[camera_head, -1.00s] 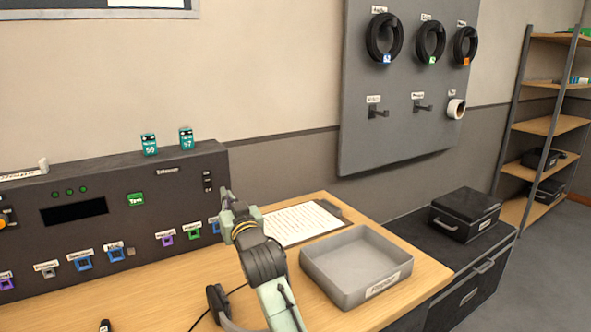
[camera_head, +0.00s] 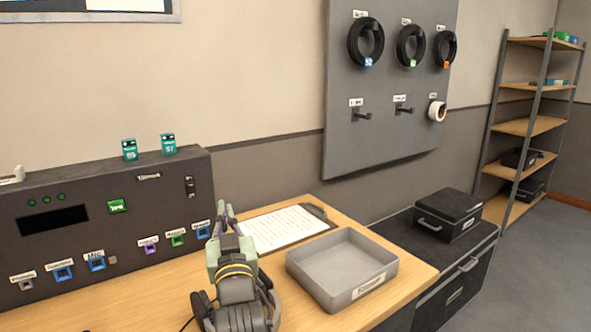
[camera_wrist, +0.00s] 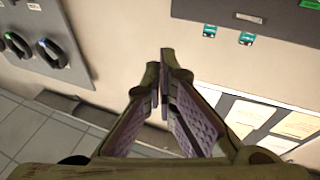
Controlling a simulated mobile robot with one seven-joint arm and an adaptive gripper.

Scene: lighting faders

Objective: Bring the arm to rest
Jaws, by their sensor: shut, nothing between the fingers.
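My arm rises from the bottom of the head view over the wooden desk (camera_head: 120,305). My gripper (camera_head: 226,212) points up and away in front of the dark control panel's right end. In the wrist view my gripper (camera_wrist: 160,90) has its fingertips together with nothing between them. It is clear of the desk items, and the wrist view looks past the fingers at the wall and floor. Part of the arm is below the frame.
The dark control panel (camera_head: 150,220) stands at the back left. A grey tray (camera_head: 335,265) and a clipboard (camera_head: 283,228) lie right of my arm. A headset (camera_head: 200,305) is partly hidden behind my arm. A pegboard (camera_head: 390,145) with cable coils hangs behind; floor is clear at right.

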